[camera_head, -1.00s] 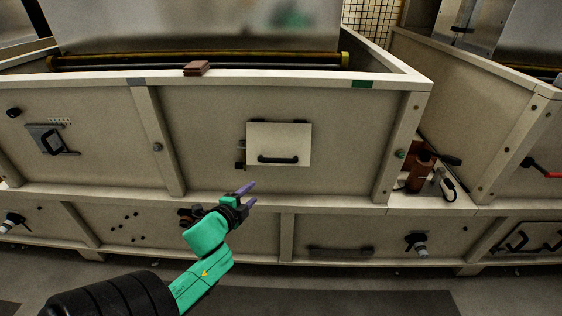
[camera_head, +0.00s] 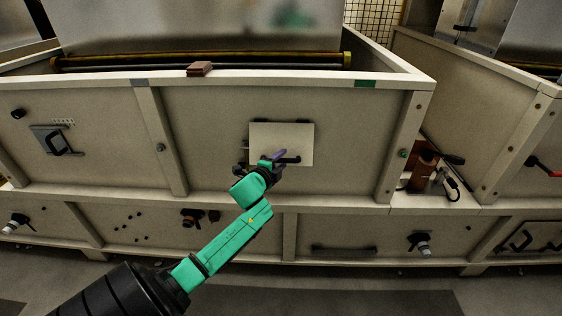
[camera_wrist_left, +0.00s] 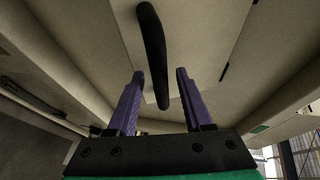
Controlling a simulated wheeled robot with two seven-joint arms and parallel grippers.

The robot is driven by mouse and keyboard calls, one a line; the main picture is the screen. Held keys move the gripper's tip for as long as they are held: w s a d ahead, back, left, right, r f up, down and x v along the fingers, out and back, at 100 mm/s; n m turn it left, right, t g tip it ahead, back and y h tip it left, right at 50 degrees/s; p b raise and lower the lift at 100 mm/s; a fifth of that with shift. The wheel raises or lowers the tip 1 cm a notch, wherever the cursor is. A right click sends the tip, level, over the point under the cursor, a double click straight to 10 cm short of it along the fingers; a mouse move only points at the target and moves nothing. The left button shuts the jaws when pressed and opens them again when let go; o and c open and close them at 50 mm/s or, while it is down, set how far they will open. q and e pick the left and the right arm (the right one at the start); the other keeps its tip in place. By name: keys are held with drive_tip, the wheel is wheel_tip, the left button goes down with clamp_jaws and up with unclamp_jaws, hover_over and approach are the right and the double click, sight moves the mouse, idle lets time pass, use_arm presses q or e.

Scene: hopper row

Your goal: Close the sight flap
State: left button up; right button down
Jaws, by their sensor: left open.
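The sight flap (camera_head: 298,132) is a pale, roughly square panel on the front wall of the hopper, with dark hinges along its top edge. It also fills the upper middle of the left wrist view (camera_wrist_left: 205,35). Its black bar handle (camera_head: 292,160) is partly hidden behind my gripper in the head view. My left gripper (camera_head: 279,158) is open at the flap's lower part. In the left wrist view the handle (camera_wrist_left: 153,50) runs down between the two purple fingers (camera_wrist_left: 156,78), with a gap on both sides. My right gripper is not in view.
A dark latch (camera_head: 239,170) sits at the flap's lower left. A brown device (camera_head: 421,170) with a cable stands on the ledge at right. A valve (camera_head: 193,218) and a grille (camera_head: 343,250) are on the lower wall. A brown block (camera_head: 199,69) rests on the top rim.

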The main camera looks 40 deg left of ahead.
use_arm(q)
drive_tip(key=shift+s, duration=0.1)
clamp_jaws()
drive_tip(key=shift+f, duration=0.1)
idle(1.2)
